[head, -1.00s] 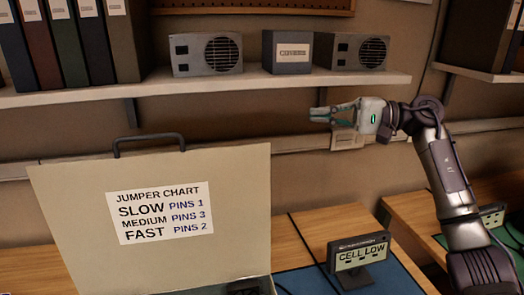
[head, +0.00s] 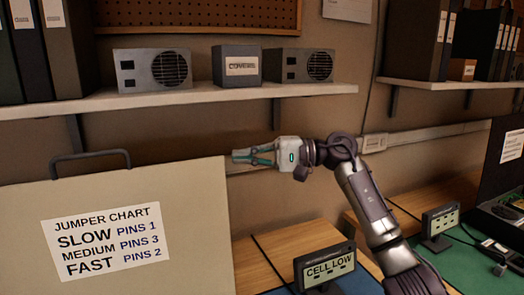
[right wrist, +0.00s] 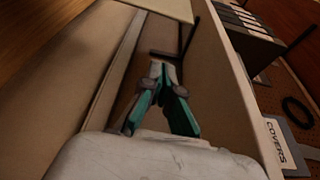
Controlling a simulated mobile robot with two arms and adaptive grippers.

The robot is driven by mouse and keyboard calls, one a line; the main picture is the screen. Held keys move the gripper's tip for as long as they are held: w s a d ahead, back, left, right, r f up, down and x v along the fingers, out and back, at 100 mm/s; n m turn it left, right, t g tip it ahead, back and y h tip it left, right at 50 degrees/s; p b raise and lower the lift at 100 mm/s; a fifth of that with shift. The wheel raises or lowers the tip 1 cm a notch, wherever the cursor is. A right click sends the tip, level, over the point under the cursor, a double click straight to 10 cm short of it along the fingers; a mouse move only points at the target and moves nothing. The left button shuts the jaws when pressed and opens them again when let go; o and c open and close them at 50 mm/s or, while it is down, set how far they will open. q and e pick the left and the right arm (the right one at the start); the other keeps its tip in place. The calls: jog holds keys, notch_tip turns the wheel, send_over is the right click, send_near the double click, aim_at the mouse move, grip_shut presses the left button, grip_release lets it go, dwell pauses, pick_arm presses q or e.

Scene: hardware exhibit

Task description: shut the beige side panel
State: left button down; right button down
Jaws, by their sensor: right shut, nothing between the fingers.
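The beige side panel (head: 190,215) stands upright at the left of the head view, with a dark handle on its top edge and a white jumper chart label on its face. My right gripper (head: 236,157) is shut and empty. It points left, at about the height of the panel's top right corner and just to the right of it in the picture. I cannot tell whether they touch. The right wrist view shows the closed fingertips (right wrist: 160,62) with nothing between them. My left gripper is not in view.
A wall shelf (head: 200,96) with vented grey boxes and a covers box (head: 237,66) runs above my right gripper. It also shows in the right wrist view (right wrist: 232,85). A cell low sign (head: 328,269) stands on the bench. A second bench with equipment is at right.

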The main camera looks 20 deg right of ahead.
jog(key=s+a+p, duration=0.2)
jog(key=s+a, duration=0.1)
jog(key=shift+a+r, duration=0.15)
jog(key=shift+a, duration=0.05)
dwell(0.5)
